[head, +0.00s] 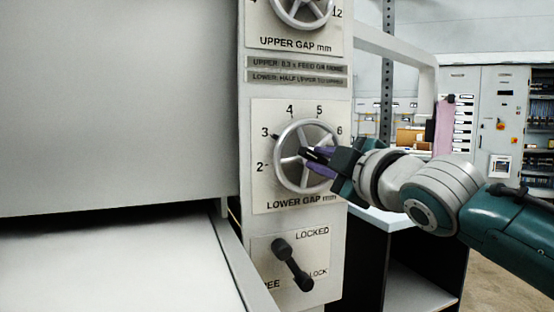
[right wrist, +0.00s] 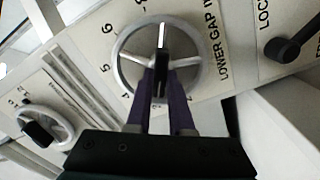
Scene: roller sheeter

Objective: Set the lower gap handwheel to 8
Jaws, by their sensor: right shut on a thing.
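The lower gap handwheel (head: 277,165) is a silver spoked wheel on a white dial plate (head: 262,190), and it also shows in the right wrist view (right wrist: 118,65). In the head view the numbers 2 to 6 are readable around it. A small dark mark sits at the rim by 3; I cannot tell surely whether it is the pointer. The dial's right side is hidden by my gripper. My left gripper is not in view.
The upper gap handwheel (head: 302,10) is above, cut off by the frame. A black lock lever (head: 292,265) sits below, tilted, between LOCKED and another label partly hidden. A large grey machine housing (head: 120,100) fills the left. Cabinets (head: 478,90) stand behind at right.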

